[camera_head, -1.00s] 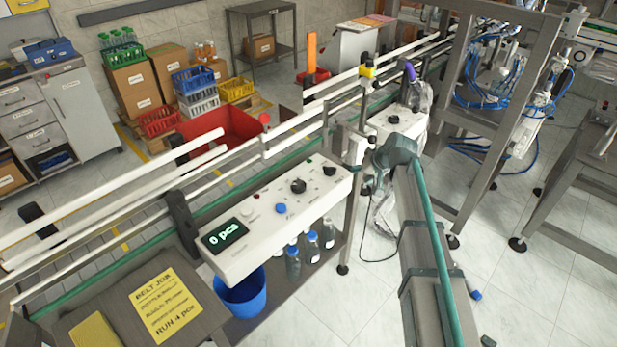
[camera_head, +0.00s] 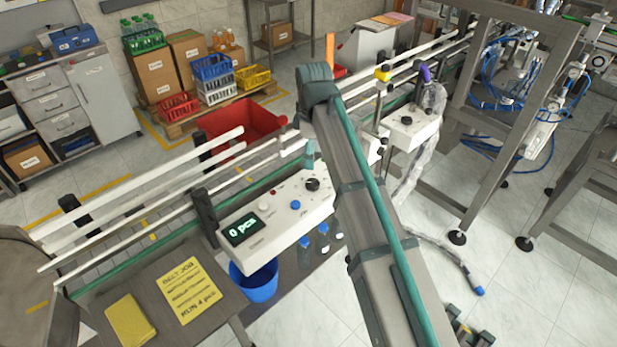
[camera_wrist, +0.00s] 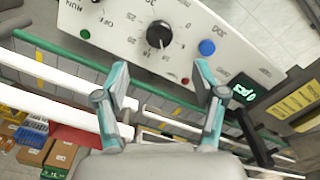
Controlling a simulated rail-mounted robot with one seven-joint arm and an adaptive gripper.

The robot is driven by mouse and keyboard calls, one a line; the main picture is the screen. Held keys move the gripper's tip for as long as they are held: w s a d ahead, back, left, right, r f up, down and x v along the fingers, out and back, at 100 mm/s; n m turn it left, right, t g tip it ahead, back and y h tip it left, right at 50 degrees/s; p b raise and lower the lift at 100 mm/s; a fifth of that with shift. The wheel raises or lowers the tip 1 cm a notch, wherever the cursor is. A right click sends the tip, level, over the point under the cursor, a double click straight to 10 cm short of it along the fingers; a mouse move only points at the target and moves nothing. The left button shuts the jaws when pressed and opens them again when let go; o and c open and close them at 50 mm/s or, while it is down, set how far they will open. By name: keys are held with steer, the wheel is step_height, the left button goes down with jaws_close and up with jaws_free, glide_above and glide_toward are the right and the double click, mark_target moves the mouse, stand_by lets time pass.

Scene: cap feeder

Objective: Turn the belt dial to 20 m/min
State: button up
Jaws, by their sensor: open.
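The belt control panel (camera_head: 275,215) is a white box beside the conveyor. A black dial (camera_head: 313,184) stands on its face. The dial shows beyond the gap between the fingertips, untouched as far as I see. In the head view my arm hides most of the gripper and the panel's right end.
A blue button (camera_wrist: 207,47), a small red lamp (camera_wrist: 185,81) and a green display reading 0 pcs (camera_head: 243,228) are on the panel. Conveyor rails (camera_head: 150,205) run behind it. A yellow job card (camera_head: 186,290) lies on the table at front left. A blue bucket (camera_head: 254,282) stands below.

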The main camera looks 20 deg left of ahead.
mark_target(313, 182)
step_height(313, 182, down, 10)
steer(key=p, duration=0.2)
steer(key=shift+p, duration=0.35)
steer(key=c, duration=1.1)
steer(key=shift+c, duration=0.2)
